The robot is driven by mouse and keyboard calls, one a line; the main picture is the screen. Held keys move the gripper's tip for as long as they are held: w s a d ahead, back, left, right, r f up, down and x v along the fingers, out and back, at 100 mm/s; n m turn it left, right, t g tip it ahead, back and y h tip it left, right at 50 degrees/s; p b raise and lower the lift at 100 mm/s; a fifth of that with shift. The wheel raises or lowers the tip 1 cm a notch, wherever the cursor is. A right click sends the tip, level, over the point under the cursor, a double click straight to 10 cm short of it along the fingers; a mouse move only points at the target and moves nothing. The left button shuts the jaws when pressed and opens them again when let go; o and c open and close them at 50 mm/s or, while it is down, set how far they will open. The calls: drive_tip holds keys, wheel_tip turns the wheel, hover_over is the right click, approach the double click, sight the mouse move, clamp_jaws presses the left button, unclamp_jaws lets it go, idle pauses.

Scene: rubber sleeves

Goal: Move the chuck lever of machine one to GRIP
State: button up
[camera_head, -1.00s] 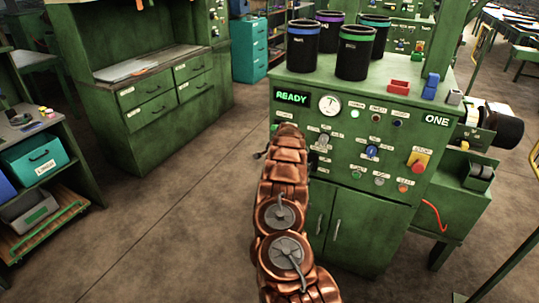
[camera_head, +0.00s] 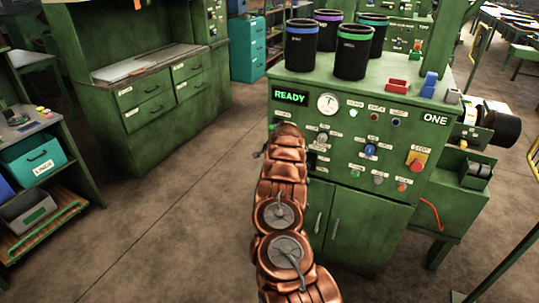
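Machine one is a green cabinet marked ONE (camera_head: 435,119), with a lit READY display (camera_head: 290,96) and a round gauge (camera_head: 328,104) on its sloping panel. My copper-coloured arm reaches up to the panel's left part and covers it. A grey knob (camera_head: 321,138) shows just right of the arm. I cannot tell whether it is the chuck lever, and no GRIP label is readable. My gripper is mostly hidden behind the arm's far end. A small dark piece (camera_head: 259,154) sticks out left of the arm there; whether it is a finger or a lever is unclear.
A red and yellow STOP button (camera_head: 417,160) and several small buttons are on the panel's right. Dark cylindrical bins, a red tray (camera_head: 398,86) and a blue block (camera_head: 429,84) stand on top. A green workbench (camera_head: 165,90) stands at left. The floor between is clear.

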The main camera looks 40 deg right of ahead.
drive_tip(key=shift+v, duration=1.05)
drive_tip(key=v, duration=0.9)
drive_tip(key=shift+s+r, duration=0.25)
drive_tip(key=shift+s, duration=0.05)
